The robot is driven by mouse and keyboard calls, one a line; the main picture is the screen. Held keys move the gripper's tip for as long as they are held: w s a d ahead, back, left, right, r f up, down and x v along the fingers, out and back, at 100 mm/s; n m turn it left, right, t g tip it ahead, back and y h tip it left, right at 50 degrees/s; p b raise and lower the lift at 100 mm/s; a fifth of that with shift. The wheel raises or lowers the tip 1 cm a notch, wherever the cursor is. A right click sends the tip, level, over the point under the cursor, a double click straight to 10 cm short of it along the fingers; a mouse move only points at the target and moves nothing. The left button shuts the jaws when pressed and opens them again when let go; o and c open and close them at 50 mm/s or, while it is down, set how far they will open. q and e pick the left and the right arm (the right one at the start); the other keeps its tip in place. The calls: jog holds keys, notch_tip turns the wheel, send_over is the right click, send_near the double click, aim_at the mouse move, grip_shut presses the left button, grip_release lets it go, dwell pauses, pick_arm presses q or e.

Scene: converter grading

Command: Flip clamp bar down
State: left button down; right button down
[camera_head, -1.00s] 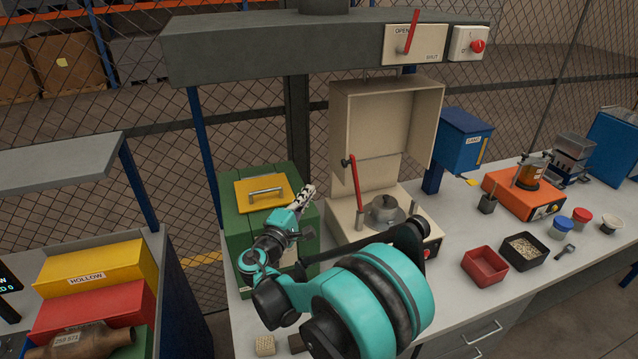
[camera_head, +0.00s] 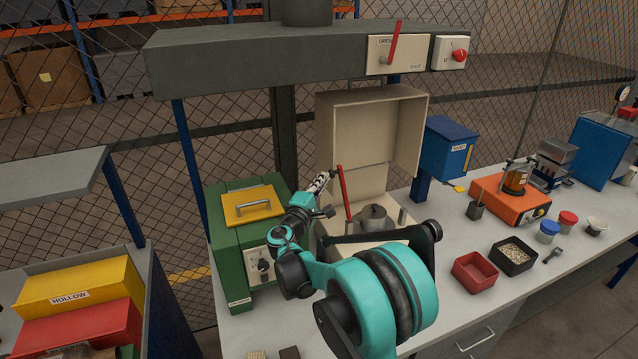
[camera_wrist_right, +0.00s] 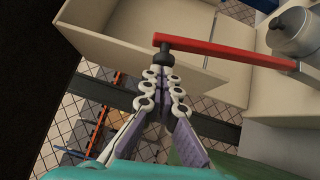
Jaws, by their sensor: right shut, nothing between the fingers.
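The clamp bar is a red bar (camera_head: 343,195) standing nearly upright at the left of a round grey metal pot (camera_head: 373,216). The pot sits inside a beige machine whose hood (camera_head: 372,125) is raised open. My right gripper (camera_head: 326,179) is shut and empty, just left of the bar's top. My left gripper is out of view.
A green box with a yellow lid (camera_head: 252,205) stands left of the machine, under my right arm. A grey beam (camera_head: 270,57) with switches spans above. Red (camera_head: 475,272) and black (camera_head: 513,256) trays sit right of the machine. A blue box (camera_head: 450,150) is behind them.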

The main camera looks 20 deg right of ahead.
jog(key=shift+r, duration=0.1)
jog(key=s+d+r+m+g+y+p, duration=0.1)
jog(key=d+m+g+y+p, duration=0.4)
jog(key=d, duration=1.4)
jog(key=s+d+f+m+t+y+b, duration=0.1)
jog(key=d+f+m+y, duration=0.5)
jog(key=d+f, duration=0.8)
notch_tip(320, 180, down, 2)
jog(key=y+b, duration=0.1)
jog(key=y, duration=0.2)
jog(key=shift+s+d+f, duration=0.15)
jog(key=shift+d+f, duration=0.05)
jog(key=shift+f, duration=0.15)
